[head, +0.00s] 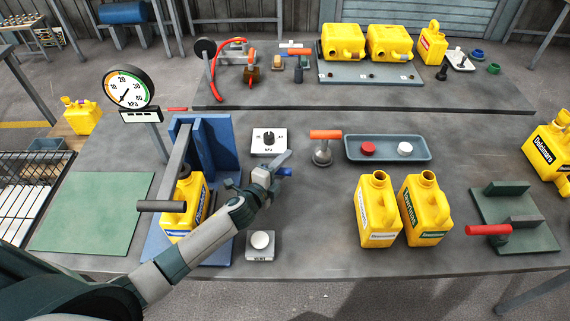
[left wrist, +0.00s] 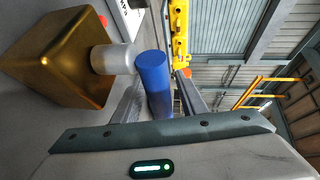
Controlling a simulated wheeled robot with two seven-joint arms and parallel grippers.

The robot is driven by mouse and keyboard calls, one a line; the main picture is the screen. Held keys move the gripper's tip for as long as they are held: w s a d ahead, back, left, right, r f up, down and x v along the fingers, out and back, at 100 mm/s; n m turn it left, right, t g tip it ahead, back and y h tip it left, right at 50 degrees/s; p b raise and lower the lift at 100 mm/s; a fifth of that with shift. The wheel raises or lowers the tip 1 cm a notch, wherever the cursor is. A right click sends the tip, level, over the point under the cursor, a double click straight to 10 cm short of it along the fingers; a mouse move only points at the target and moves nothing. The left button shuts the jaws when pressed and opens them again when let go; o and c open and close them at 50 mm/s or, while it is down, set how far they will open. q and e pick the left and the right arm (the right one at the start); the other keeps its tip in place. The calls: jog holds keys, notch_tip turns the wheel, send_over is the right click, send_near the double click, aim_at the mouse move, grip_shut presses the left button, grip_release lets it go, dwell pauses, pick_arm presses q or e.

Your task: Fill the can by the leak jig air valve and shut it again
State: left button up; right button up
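The leak jig is a blue frame (head: 220,140) at the left of the bench, with a yellow can (head: 184,212) standing in it under a lever. The brass valve body (left wrist: 55,60) with a white stem shows in the left wrist view. Its blue handle (left wrist: 153,75) lies between my left gripper's fingers; whether they press on it is unclear. A round gauge (head: 130,88) stands behind the jig. My right gripper is out of view.
A dial box (head: 268,142) and a white button box (head: 260,245) flank my left gripper. An orange-handled tool (head: 324,146), a tray with red and white caps (head: 350,155) and two yellow cans (head: 377,210) stand to the right. A green mat (head: 90,212) lies clear at left.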

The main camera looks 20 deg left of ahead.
pick_arm(q)
jog(key=b+v, duration=0.1)
jog(key=v, duration=0.4)
jog(key=shift+s+a+b, duration=0.1)
jog(key=shift+s+b, duration=0.2)
jog(key=shift+s, duration=0.1)
jog(key=shift+s+a+r, duration=0.1)
jog(key=shift+s+r, duration=0.1)
jog(key=shift+s, duration=0.5)
